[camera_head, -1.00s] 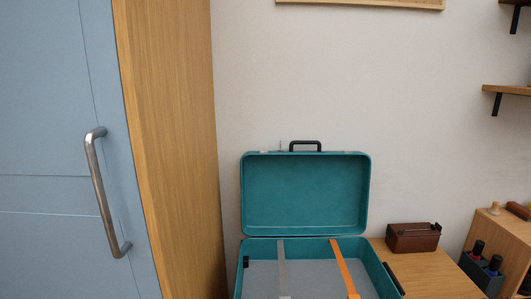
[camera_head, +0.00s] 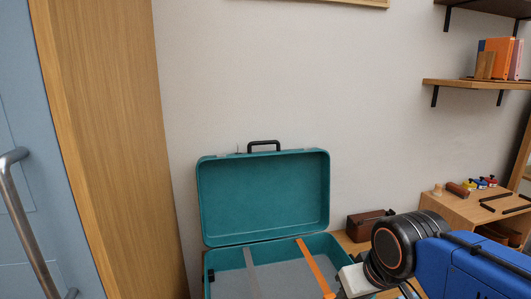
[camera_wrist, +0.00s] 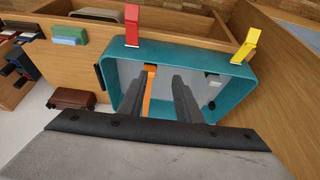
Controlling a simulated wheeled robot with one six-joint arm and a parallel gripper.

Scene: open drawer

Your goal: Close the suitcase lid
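The teal suitcase stands open in the head view, its lid (camera_head: 264,198) upright against the wall with a black handle on top. Its base (camera_head: 338,245) has a grey bottom crossed by an orange strap and a grey strap. In the wrist view I see the base (camera_wrist: 178,45) with a red tab (camera_wrist: 132,25) and a yellow tab (camera_wrist: 246,45) on its rim. My gripper (camera_wrist: 196,87) shows as two dark fingers with a gap between them, appearing over the base's interior. In the head view my arm enters at lower right; the fingertips cannot be made out there.
A small brown case (camera_head: 364,227) sits right of the suitcase. A wooden unit (camera_head: 472,215) with small items stands farther right. A wall shelf (camera_head: 470,84) holds books. A wooden cabinet side (camera_head: 115,150) stands to the left.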

